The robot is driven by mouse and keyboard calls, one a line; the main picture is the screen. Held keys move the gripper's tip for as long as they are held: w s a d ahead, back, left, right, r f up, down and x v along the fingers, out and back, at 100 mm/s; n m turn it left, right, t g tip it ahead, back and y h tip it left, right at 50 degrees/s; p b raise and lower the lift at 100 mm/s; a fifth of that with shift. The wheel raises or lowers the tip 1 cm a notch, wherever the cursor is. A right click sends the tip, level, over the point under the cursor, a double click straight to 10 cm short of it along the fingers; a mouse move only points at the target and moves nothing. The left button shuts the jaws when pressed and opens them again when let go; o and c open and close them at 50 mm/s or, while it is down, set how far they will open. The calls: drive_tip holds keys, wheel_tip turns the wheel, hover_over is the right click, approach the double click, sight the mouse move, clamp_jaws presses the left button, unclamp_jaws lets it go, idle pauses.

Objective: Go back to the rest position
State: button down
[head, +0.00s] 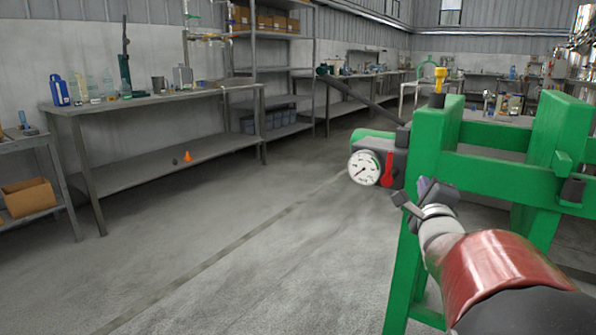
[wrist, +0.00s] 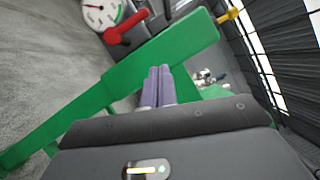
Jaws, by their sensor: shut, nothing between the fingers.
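My gripper (wrist: 158,88) shows in the wrist view with its two purple-grey fingers side by side, shut and empty, in front of a green frame (wrist: 110,90). In the head view my gripper (head: 410,203) is at the end of my arm, in front of the green frame (head: 425,150) at the right. A round white gauge (head: 364,168) and a red lever (head: 388,170) are on the frame near my gripper. They also show at the top left of the wrist view, as the gauge (wrist: 100,13) and the red lever (wrist: 126,27). Whether my gripper touches the frame I cannot tell.
A yellow-topped fitting (head: 439,78) stands on the green frame. A long grey bench (head: 150,103) with bottles is at the left, with a metal shelf rack (head: 270,70) behind it. A cardboard box (head: 28,197) sits at the far left. The floor (head: 240,250) between is clear.

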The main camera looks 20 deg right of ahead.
drive_tip(key=s+a+f+n+g+y, duration=0.2)
drive_tip(key=s+a+f+n+g, duration=0.15)
drive_tip(key=a+n, duration=0.3)
drive_tip(key=s+a+f+n+g+y, duration=0.2)
drive_tip(key=a+f+n, duration=0.2)
drive_tip(key=a+n, duration=0.3)
drive_tip(key=s+a+f+n+g+y, duration=0.2)
drive_tip(key=s+a+f+n+g, duration=0.1)
drive_tip(key=s+a+n, duration=0.3)
drive_tip(key=s+a+f+n+g+y, duration=0.2)
drive_tip(key=s+a+f+n, duration=0.4)
drive_tip(key=s, duration=0.5)
drive_tip(key=shift+a+n+g, duration=0.65)
drive_tip(key=shift+a+g, duration=0.2)
drive_tip(key=shift+a, duration=0.25)
